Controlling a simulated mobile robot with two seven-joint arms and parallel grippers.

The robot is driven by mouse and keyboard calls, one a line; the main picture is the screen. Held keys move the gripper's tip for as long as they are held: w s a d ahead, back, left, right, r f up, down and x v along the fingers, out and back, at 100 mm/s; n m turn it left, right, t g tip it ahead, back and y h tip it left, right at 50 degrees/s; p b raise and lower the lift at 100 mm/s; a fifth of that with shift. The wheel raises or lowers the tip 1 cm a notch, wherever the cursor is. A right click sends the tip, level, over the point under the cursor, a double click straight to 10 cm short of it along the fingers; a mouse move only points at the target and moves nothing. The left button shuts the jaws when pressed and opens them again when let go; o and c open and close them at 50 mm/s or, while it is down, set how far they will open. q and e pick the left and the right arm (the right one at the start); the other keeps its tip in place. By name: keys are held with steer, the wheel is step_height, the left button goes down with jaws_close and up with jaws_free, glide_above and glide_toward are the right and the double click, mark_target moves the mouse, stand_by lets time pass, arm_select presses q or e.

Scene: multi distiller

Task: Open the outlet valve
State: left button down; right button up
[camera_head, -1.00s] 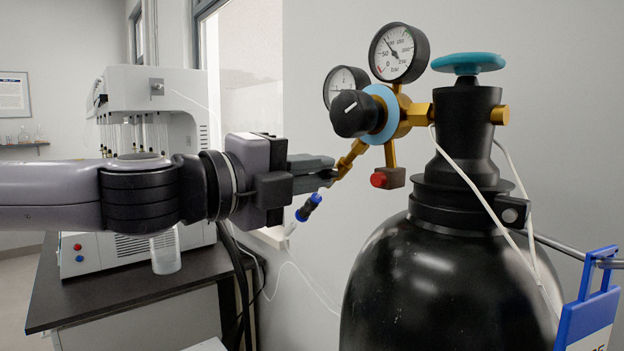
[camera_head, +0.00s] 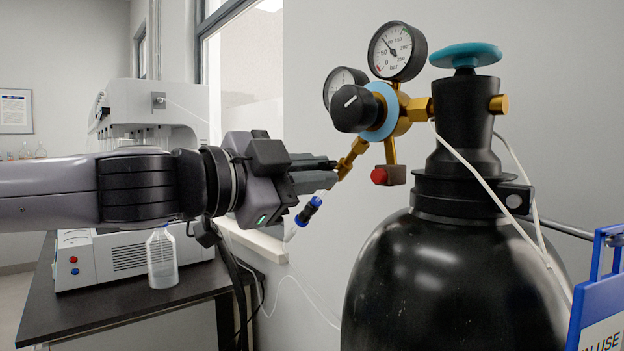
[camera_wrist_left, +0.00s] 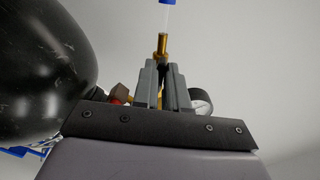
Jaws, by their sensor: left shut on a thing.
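A brass regulator (camera_head: 402,122) with a black knob (camera_head: 353,108) and two gauges sits on the black gas cylinder (camera_head: 440,285). The brass outlet valve (camera_head: 352,158) slants down and left from it. My left gripper (camera_head: 335,170) is at the lower end of this outlet, its fingertips closed together. In the left wrist view, the gripper (camera_wrist_left: 163,82) is shut on a small dark part, likely the valve's handle, and the brass outlet end (camera_wrist_left: 162,44) sticks out past the fingertips. The fingers hide most of the handle. My right gripper is not in view.
A blue-ended hose connector (camera_head: 309,211) hangs just below my left fingers, with a thin white tube. A teal handwheel (camera_head: 467,55) tops the cylinder. A clear bottle (camera_head: 162,262) and a white machine (camera_head: 120,255) stand on the dark bench at left.

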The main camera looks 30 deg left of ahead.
arm_select(q)
steer(key=shift+n, duration=0.6)
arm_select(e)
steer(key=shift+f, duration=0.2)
arm_select(q)
steer(key=c, duration=1.2)
jaws_free()
steer(key=shift+s, duration=0.15)
steer(key=shift+p+v, duration=0.5)
steer(key=shift+v, duration=2.95)
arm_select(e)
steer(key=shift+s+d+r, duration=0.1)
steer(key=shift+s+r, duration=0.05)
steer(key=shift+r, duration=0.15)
